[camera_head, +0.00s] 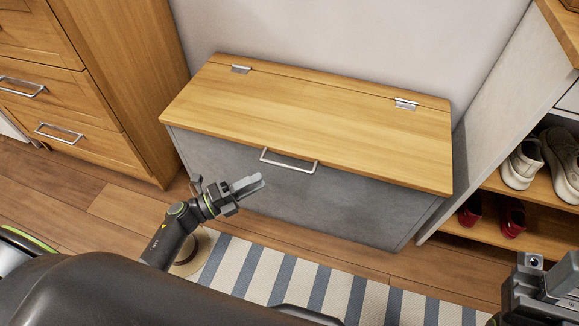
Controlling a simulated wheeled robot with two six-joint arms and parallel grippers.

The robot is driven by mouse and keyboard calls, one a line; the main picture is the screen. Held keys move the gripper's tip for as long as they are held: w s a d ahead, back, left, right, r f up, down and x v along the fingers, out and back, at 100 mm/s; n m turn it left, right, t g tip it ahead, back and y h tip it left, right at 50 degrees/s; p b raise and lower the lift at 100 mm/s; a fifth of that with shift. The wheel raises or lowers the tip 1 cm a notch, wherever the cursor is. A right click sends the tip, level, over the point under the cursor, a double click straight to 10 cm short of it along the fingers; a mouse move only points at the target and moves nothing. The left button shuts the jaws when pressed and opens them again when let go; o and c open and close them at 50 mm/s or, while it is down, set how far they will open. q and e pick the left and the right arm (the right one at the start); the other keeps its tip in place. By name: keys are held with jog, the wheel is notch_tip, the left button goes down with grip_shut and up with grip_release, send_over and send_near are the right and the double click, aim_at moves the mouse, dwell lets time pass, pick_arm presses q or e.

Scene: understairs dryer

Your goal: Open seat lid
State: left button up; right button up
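The seat lid (313,112) is a flat light-wood board lying closed on a grey bench box (300,190). Two metal hinges (405,104) sit along its back edge. A metal handle (289,162) shows at the middle of the lid's front edge. My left gripper (254,186) is in front of the box, lower left of the handle and apart from it; its fingers look close together with nothing between them. My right gripper (546,290) is at the lower right corner, partly cut off by the frame; its fingers cannot be made out clearly.
A wooden drawer cabinet (110,80) stands to the left. A shoe shelf (545,187) with white sneakers (522,163) and red shoes (512,218) stands to the right. A striped rug (320,288) lies on the wood floor before the bench. The lid's top is clear.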

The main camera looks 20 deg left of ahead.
aim_at(288, 166)
pick_arm(q)
jog(key=b+x, duration=0.1)
jog(key=x, duration=0.9)
jog(key=shift+f, duration=0.1)
grip_shut()
